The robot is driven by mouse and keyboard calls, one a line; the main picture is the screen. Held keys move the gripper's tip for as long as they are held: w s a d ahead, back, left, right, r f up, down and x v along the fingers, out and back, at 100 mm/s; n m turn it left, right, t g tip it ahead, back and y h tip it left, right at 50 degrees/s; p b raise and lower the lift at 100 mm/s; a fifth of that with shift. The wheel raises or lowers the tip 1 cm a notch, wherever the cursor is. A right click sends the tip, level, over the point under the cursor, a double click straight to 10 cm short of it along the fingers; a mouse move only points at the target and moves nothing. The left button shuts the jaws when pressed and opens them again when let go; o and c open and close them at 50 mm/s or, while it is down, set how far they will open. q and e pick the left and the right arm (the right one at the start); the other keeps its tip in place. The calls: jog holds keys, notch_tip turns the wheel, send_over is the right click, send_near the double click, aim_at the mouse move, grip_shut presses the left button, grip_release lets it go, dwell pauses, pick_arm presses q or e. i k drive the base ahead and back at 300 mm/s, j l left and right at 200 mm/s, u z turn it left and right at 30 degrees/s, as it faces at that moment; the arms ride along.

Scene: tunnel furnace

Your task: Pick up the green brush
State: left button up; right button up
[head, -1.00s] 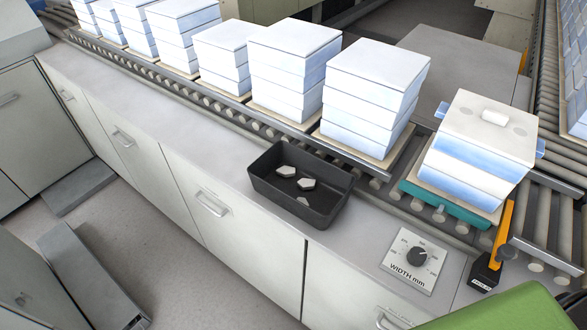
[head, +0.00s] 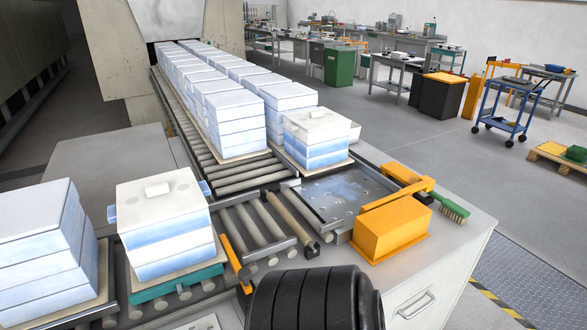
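The green brush (head: 447,206) lies at the right edge of the grey worktop, beside the orange bar and the orange block. Its bristles show along its lower side. Part of its handle end is hidden behind the orange bar. Neither my left nor my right gripper shows in the head view.
An orange block (head: 391,230) and a metal plate (head: 338,193) stand left of the brush. White-blue stacks (head: 317,138) fill the roller conveyor (head: 236,172). A black ribbed shape (head: 315,297), unclear what, covers the bottom middle. The worktop's front right (head: 462,238) is clear.

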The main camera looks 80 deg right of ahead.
aim_at(457, 214)
jog(key=z, duration=3.65)
jog(key=i+l, duration=0.35)
jog(key=i+l+u, duration=0.45)
jog(key=l+u, duration=0.15)
jog(key=i+l+u, duration=0.25)
jog(key=l, duration=0.15)
jog(key=k+u, duration=0.1)
jog(key=u, duration=0.35)
